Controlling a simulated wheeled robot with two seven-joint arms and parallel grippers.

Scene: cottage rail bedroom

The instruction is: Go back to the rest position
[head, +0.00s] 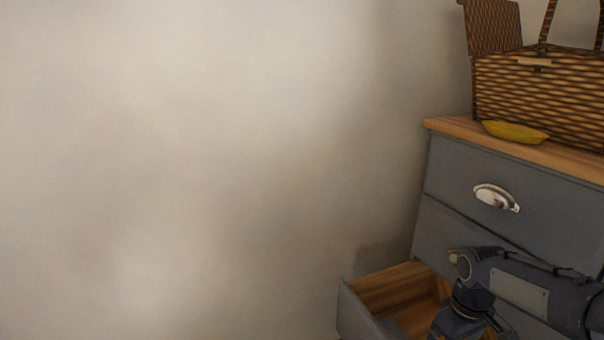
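My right arm (520,290) comes in from the right edge, low in the head view, in front of the grey dresser (455,160). Its wrist bends down over the open lower drawer (385,285). The dark end of my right gripper (460,325) is at the bottom edge of the picture. Its fingertips are not clearly visible, so I cannot tell whether it is open or holds anything. My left arm and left gripper are not in view.
A wicker basket (540,90) with its lid raised stands on the dresser's wooden top. A yellow banana-like object (515,132) lies in front of it. The upper drawer (470,190) is closed. A bare pale wall (200,150) fills the left and middle.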

